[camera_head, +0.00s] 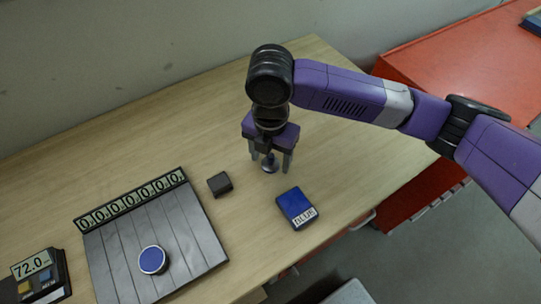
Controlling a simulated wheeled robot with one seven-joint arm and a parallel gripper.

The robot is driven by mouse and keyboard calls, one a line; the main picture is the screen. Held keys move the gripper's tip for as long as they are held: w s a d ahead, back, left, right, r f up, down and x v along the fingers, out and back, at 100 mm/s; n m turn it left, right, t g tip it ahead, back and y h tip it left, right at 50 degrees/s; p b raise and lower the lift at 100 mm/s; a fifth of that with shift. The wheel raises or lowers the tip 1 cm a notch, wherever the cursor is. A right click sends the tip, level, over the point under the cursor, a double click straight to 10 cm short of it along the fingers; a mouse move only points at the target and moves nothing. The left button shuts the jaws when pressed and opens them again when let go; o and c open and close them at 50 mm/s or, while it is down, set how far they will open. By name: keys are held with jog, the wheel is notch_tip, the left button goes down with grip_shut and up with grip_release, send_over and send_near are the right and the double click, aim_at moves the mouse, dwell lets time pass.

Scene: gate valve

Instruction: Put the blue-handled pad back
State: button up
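My gripper (270,163) points down over the wooden table, right of centre. Its two fingers are spread apart. A small dark blue piece with a round foot (269,167) shows between them; its upper part is hidden by the gripper. I see clear gaps beside it, and cannot tell whether it stands on the table. A blue block with a white label that seems to read BLUE (293,203) lies on the table just below and right of my gripper. A round blue-topped disc with a pale rim (152,259) sits on the dark slatted panel (195,250) at lower left.
A small dark block (220,184) lies between the panel and my gripper. A row of digit displays (132,200) tops the panel. A device reading 72.0 (34,265) stands at the left corner. A red cabinet (460,60) is at right, beyond the table edge. The table's back is clear.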

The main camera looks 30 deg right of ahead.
aim_at(271, 155)
notch_tip(271, 155, up, 12)
jog(key=b, duration=0.1)
jog(key=shift+r, duration=0.15)
dwell(0.5)
dwell(0.4)
